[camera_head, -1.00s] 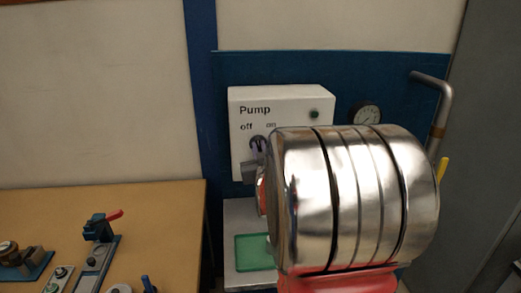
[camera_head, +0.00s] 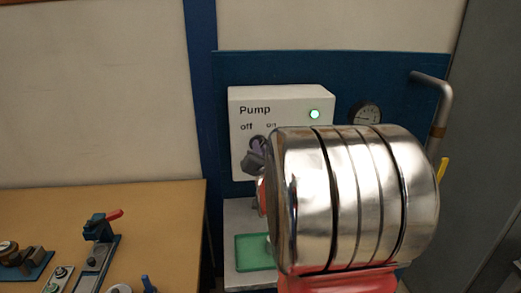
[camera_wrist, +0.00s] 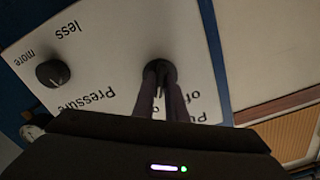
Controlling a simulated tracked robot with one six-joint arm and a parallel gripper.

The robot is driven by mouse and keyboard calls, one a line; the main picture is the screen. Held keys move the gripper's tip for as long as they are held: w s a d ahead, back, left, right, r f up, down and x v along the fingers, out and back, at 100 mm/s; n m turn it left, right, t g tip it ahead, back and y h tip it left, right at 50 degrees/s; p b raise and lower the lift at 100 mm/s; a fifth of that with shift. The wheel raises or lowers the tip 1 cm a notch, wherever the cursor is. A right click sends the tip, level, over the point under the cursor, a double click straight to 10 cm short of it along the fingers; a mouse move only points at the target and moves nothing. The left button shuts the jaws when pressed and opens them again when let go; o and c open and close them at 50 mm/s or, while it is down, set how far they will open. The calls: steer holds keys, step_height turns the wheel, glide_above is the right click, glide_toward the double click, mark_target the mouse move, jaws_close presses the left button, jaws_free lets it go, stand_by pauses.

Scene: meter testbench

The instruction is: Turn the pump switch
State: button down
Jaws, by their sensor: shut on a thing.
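The pump box (camera_head: 245,100) is a white box labelled "Pump", "off" and "on", mounted on a blue panel. Its indicator lamp (camera_head: 315,114) glows green. The round dark pump switch (camera_wrist: 160,70) shows in the wrist view, with my gripper (camera_wrist: 160,88) at it, its two fingers shut on the switch's knob. In the head view my gripper (camera_head: 255,155) reaches the switch at a tilt, and my arm hides the lower right of the box.
A pressure knob (camera_wrist: 52,73) marked "less" and "more" sits beside the switch. A gauge (camera_head: 367,114) and a grey pipe (camera_head: 440,110) are at right. A green tray (camera_head: 254,252) lies below the box. A wooden bench (camera_head: 150,215) with fixtures is at left.

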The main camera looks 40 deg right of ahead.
steer(key=shift+s+d, duration=0.1)
stand_by(0.3)
steer(key=c, duration=1.8)
jaws_free()
